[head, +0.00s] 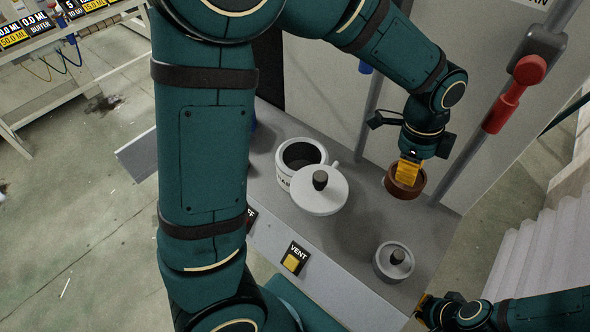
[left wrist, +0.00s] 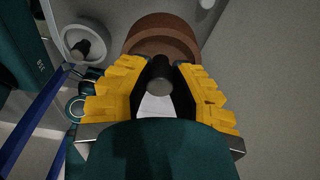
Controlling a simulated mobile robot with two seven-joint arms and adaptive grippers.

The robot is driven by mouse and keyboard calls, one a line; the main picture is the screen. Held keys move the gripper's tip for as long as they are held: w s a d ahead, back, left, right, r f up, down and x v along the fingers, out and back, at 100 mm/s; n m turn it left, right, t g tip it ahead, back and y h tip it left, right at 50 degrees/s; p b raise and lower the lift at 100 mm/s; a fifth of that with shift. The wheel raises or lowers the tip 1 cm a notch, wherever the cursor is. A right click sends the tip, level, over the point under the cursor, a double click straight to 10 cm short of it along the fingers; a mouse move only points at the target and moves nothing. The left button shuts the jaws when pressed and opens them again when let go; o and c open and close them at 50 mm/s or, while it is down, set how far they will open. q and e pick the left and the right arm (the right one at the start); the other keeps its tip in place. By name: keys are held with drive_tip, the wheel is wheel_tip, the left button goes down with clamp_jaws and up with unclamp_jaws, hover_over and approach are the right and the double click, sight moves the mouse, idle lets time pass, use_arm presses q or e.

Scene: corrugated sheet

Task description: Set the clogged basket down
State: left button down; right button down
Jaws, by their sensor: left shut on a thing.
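The clogged basket appears to be the brown round, open-topped piece (head: 405,190) near the back right of the grey counter. My left gripper (head: 409,170) points down over it, its yellow fingers overlapping its rim. In the left wrist view the brown basket (left wrist: 163,38) lies just beyond the fingertips, and the yellow fingers (left wrist: 160,80) are shut on a dark rounded grip, seemingly the basket's handle. Whether the basket touches the counter I cannot tell. My right gripper (head: 425,308) is low at the right, partly out of frame; its opening is unclear.
A VENT button (head: 292,260) is on the front edge. A red-handled lever (head: 515,92) stands right.

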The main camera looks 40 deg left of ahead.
use_arm(q)
drive_tip(key=shift+d+r+m, duration=0.2)
drive_tip(key=shift+d+m, duration=0.05)
drive_tip(key=shift+m, duration=0.35)
wheel_tip(320, 180, down, 10)
drive_tip(key=b, duration=0.2)
drive_tip(key=shift+b, duration=0.4)
drive_tip(key=shift+f, duration=0.2)
drive_tip(key=c, duration=0.9)
unclamp_jaws()
drive_tip(key=shift+r, duration=0.3)
drive_tip(key=r+p, duration=0.1)
drive_tip(key=r, duration=0.3)
drive_tip(key=a+r+p, duration=0.1)
drive_tip(key=r, duration=0.2)
drive_tip(key=r+p, duration=0.1)
drive_tip(key=r, duration=0.3)
drive_tip(key=shift+a+r, duration=0.2)
drive_tip(key=shift+r, duration=0.15)
